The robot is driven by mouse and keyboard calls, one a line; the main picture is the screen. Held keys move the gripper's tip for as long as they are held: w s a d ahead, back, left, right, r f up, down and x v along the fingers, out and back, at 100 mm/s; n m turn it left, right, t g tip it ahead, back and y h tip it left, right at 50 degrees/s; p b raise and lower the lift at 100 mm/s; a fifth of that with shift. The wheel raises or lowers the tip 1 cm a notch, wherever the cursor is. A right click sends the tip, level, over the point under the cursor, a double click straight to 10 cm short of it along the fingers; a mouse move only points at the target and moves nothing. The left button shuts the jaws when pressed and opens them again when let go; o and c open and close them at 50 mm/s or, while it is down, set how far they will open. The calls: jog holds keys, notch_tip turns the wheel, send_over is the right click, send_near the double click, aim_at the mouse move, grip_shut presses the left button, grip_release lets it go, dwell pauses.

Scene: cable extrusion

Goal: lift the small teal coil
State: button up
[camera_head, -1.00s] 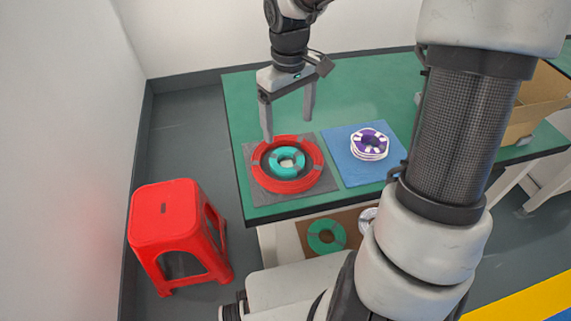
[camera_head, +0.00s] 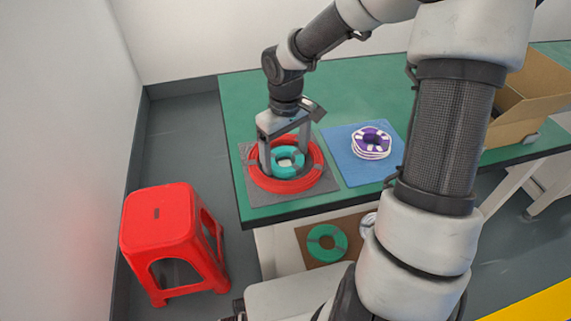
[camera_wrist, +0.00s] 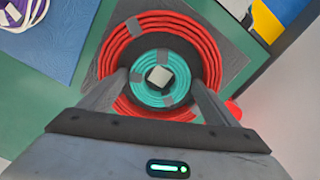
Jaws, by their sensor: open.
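The small teal coil (camera_head: 290,154) lies inside a larger red coil (camera_head: 312,166) on a grey mat (camera_head: 326,184) at the table's near left corner. The teal coil has grey tape bands, and it shows whole in the wrist view (camera_wrist: 145,86) within the red coil (camera_wrist: 190,31). My gripper (camera_head: 283,160) is open and points down over the coils. Its fingers stand on either side of the teal coil, near the gap between it and the red ring. The head view does not show clearly whether they touch either coil.
A purple and white coil (camera_head: 371,143) lies on a blue mat (camera_head: 350,168) to the right. A cardboard box (camera_head: 530,100) stands farther right. A red stool (camera_head: 160,225) is on the floor at left. A green coil (camera_head: 327,243) is below the tabletop. The table's back is clear.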

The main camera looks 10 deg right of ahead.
jog(key=shift+r, duration=0.1)
jog(key=c, duration=0.8)
